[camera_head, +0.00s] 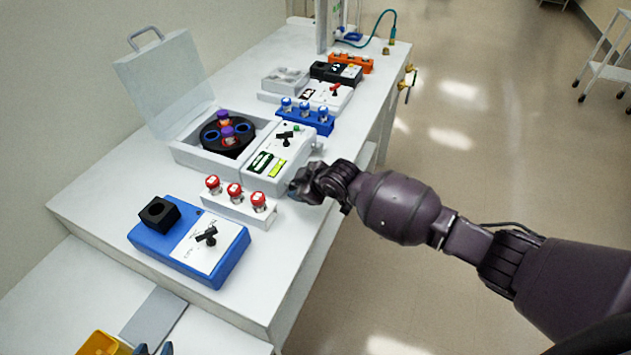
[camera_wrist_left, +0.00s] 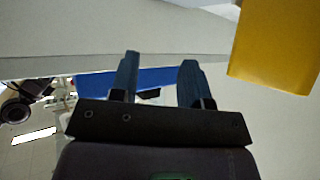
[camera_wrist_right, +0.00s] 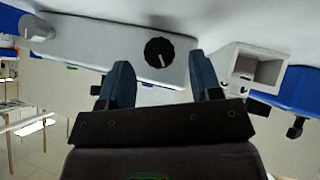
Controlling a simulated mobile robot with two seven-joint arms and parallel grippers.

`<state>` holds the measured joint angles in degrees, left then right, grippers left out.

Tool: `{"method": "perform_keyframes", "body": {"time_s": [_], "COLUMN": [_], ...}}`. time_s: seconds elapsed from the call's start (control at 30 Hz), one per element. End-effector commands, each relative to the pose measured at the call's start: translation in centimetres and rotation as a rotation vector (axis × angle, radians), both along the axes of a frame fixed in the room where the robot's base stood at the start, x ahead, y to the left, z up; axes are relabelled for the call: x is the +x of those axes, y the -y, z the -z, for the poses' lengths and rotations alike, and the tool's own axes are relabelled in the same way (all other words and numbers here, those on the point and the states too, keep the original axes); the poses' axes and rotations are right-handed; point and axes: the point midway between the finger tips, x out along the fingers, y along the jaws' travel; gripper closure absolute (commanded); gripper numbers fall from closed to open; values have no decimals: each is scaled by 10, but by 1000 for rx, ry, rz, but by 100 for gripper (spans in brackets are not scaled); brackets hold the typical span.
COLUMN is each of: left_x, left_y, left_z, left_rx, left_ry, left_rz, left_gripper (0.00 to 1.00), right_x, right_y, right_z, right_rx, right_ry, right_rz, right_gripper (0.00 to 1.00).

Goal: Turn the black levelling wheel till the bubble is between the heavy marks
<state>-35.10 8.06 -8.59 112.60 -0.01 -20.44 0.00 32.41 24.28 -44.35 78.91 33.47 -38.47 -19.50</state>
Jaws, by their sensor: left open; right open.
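A black wheel (camera_wrist_right: 159,52) with a white pointer line sits on the pale front of a unit in the right wrist view. My right gripper (camera_wrist_right: 160,76) is open and empty, its fingers below the wheel and apart from it. In the head view this gripper (camera_head: 293,188) is at the front edge of the white centrifuge's control panel (camera_head: 300,136), and the wheel is hidden there. A yellow-green strip (camera_head: 279,169), perhaps the level vial, shows on the panel; its bubble and marks are too small to read. My left gripper (camera_head: 153,349) is open and empty at the bottom edge.
A white rack (camera_head: 238,210) of red-capped vials stands close left of my right gripper. A blue device (camera_head: 180,252) is nearer. A blue vial rack (camera_head: 305,124) lies beyond the panel. A yellow container (camera_wrist_left: 275,45) is beside my left gripper. The aisle at right is clear.

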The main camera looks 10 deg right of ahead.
Motion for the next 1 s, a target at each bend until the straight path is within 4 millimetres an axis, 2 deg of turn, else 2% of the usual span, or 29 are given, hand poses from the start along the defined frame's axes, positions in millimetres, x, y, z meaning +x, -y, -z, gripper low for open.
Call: {"method": "perform_keyframes", "body": {"time_s": [0.5, 0.7, 1.0], "left_x": [-1, 0, 0], "left_y": [0, 0, 0], "left_z": [2, 0, -1], "left_rx": [0, 0, -1], "left_ry": [-5, -1, 2], "left_rz": [0, 0, 0], "left_gripper": [57, 57, 57], "right_x": [-42, -49, -50], "right_y": [32, 37, 38], "right_z": [-46, -54, -56], "right_rx": [0, 0, 0], "right_ry": [2, 1, 1], "right_rz": [0, 1, 1], "right_gripper": [42, 42, 42]}}
